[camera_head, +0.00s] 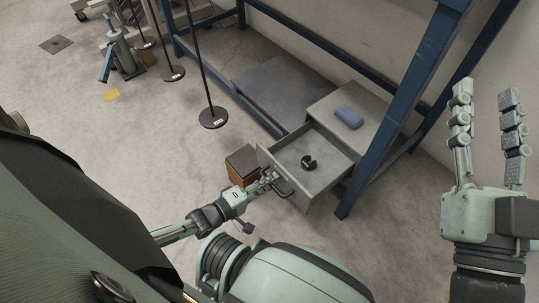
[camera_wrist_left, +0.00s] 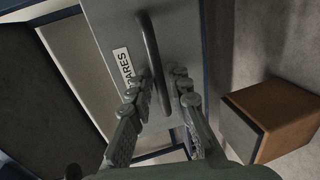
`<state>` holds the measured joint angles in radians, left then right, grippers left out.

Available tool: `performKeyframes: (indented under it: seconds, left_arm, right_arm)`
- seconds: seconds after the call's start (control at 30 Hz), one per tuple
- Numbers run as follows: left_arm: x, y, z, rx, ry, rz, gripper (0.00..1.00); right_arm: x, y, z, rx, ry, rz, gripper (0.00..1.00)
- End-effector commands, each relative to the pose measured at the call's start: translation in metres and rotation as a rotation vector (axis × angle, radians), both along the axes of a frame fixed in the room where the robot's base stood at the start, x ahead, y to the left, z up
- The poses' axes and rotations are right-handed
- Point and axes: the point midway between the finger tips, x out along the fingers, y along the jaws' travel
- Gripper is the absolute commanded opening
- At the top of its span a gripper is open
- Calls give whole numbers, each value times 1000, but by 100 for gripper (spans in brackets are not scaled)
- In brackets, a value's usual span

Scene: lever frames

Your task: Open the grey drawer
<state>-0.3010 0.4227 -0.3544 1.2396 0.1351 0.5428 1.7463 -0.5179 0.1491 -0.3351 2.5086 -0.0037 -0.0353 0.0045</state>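The grey drawer (camera_head: 325,170) sticks well out of its grey cabinet (camera_head: 362,118) under the blue frame. A black slotted disc (camera_head: 308,162) lies inside it. The dark bar handle (camera_head: 284,188) is on its front; the left wrist view shows the handle (camera_wrist_left: 150,50) beside a white label ending in "ARES". My left gripper (camera_head: 268,181) is at the handle. In the left wrist view its fingers (camera_wrist_left: 162,85) converge on both sides of the bar, which runs between the fingertips. My right gripper (camera_head: 487,95) is raised at the right, fingers apart, empty.
A blue object (camera_head: 349,117) lies on the cabinet top. A brown wooden box (camera_head: 243,163) stands on the floor beside the drawer front. A blue frame leg (camera_head: 385,150) stands close to the drawer's right side. Rods with black round bases (camera_head: 213,117) stand further back. Floor to the left is mostly clear.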

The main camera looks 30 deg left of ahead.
Motion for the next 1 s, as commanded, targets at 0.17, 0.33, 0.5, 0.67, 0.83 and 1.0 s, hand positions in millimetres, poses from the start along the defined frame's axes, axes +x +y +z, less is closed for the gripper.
performKeyframes:
  seconds: [0.17, 0.33, 0.5, 0.67, 0.83, 1.0]
  left_arm:
    - [0, 0, 0, 0, 0, 0, 18]
    - [0, 0, 8, -1, -1, 0, 18]
    - [0, 0, 38, -3, -6, -2, 18]
    - [0, 1, 72, -2, -10, -1, 45]
    - [1, 3, 97, -1, -10, 1, 65]
    - [0, 2, 104, 0, -4, 1, 18]
  right_arm:
    - [0, 0, 0, 0, -2, 0, 40]
    - [0, -1, 1, 0, -3, -2, 40]
    - [0, -1, 1, 0, -3, 0, 40]
    - [0, 0, 2, 0, -2, 0, 40]
    - [0, 0, 3, 0, -2, 0, 40]
    - [0, 0, 2, 0, -2, 0, 40]
